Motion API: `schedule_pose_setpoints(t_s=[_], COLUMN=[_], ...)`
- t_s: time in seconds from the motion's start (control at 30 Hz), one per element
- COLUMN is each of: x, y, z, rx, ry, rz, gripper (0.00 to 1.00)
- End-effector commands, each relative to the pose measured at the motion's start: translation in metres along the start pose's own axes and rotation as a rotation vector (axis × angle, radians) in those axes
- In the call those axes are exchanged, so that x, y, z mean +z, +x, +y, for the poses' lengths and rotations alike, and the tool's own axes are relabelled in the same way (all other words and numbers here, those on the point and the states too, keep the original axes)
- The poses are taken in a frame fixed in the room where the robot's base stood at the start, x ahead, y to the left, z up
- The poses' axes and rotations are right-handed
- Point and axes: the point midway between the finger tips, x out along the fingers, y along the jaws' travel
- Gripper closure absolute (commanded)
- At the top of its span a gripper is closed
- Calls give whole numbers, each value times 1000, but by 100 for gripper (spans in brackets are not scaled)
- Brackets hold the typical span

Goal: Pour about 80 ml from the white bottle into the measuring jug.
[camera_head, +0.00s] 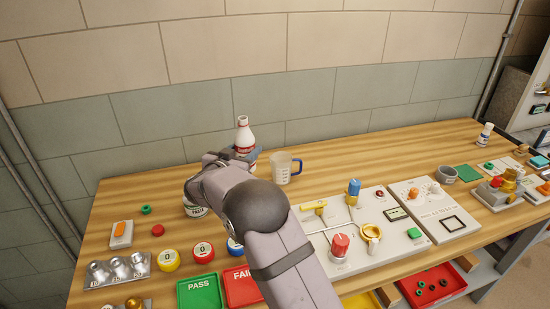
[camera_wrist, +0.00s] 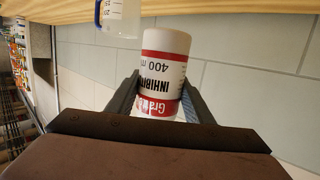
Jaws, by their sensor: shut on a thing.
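The white bottle (camera_head: 244,137) with a red label band stands upright between my gripper's fingers, its cap end up. In the wrist view the bottle (camera_wrist: 165,60) shows large, with "INHIBIT" and "400 m" on its label. My gripper (camera_wrist: 157,103) is shut on it, one finger on each side. In the head view my gripper (camera_head: 240,157) is partly hidden by my own arm. The measuring jug (camera_head: 281,168), clear with a blue handle, stands on the bench just right of the bottle. Part of the jug (camera_wrist: 120,18) shows at the top of the wrist view.
A white tub (camera_head: 194,209) labelled "PASTE" is partly hidden behind my arm. Green PASS (camera_head: 200,291) and red FAIL (camera_head: 240,287) trays lie at the front. A valve panel (camera_head: 360,225) sits right of my arm. Bench behind the panel is clear.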

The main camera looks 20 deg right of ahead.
Motion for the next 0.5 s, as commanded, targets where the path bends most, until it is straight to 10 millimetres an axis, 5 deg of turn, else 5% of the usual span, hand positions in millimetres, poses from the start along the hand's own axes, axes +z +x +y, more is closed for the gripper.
schedule_pose_setpoints(t_s=[0.5], x=[-31], y=[63], z=[116], rx=[197], ry=[42], rz=[4], gripper=[82])
